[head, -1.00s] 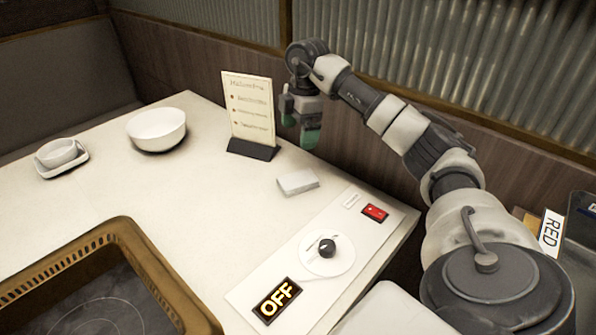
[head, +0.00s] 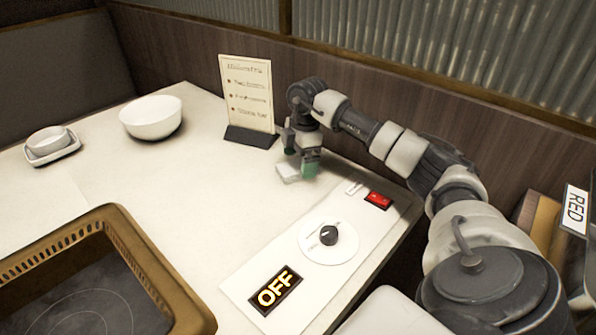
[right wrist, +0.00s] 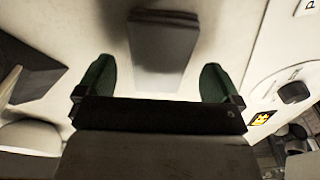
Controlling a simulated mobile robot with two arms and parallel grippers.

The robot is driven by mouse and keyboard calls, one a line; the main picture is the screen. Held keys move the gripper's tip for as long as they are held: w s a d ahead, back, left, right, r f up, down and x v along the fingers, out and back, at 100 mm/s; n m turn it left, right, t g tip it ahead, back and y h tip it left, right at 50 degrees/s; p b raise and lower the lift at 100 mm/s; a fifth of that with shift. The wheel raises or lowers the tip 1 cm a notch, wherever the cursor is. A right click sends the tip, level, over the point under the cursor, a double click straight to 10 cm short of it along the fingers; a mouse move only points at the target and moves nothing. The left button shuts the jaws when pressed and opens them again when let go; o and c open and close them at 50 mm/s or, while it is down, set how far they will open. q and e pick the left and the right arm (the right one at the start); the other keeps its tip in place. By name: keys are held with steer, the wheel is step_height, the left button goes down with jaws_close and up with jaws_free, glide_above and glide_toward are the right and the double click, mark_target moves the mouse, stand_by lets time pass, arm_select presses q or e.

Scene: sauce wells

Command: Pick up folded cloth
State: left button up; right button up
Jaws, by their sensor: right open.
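The folded cloth (head: 287,174) is a small white rectangle on the table, partly hidden behind my right gripper in the head view. In the right wrist view the cloth (right wrist: 160,62) looks grey and shaded, lying ahead of and between the fingers. My right gripper (head: 299,166) has green fingertips, points down and is right over or beside the cloth. It also shows in the right wrist view (right wrist: 158,85), with its two fingers wide apart and nothing between them held. Exact height above the table is hard to tell. My left gripper is not in view.
A menu stand (head: 247,100) with a dark base is just behind the cloth. A control panel with a knob (head: 328,236), red switch (head: 378,200) and OFF display (head: 274,291) lies in front. A white bowl (head: 151,117) and small dish (head: 50,145) stand left. A framed cooktop (head: 130,245) fills the front left.

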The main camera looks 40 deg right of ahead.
mark_target(299, 165)
steer(key=shift+a+f, duration=0.15)
steer(key=shift+f, duration=0.8)
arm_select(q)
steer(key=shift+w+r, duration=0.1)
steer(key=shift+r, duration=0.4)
arm_select(e)
steer(key=shift+c, duration=0.3)
steer(key=c, duration=1)
steer(key=shift+o, duration=0.2)
steer(key=shift+r, duration=0.2)
arm_select(q)
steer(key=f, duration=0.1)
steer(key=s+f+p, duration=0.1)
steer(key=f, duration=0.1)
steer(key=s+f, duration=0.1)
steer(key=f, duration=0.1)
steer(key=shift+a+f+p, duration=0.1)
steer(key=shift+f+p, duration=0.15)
steer(key=shift+p, duration=0.05)
arm_select(e)
step_height(299, 165, up, 10)
steer(key=shift+f, duration=0.15)
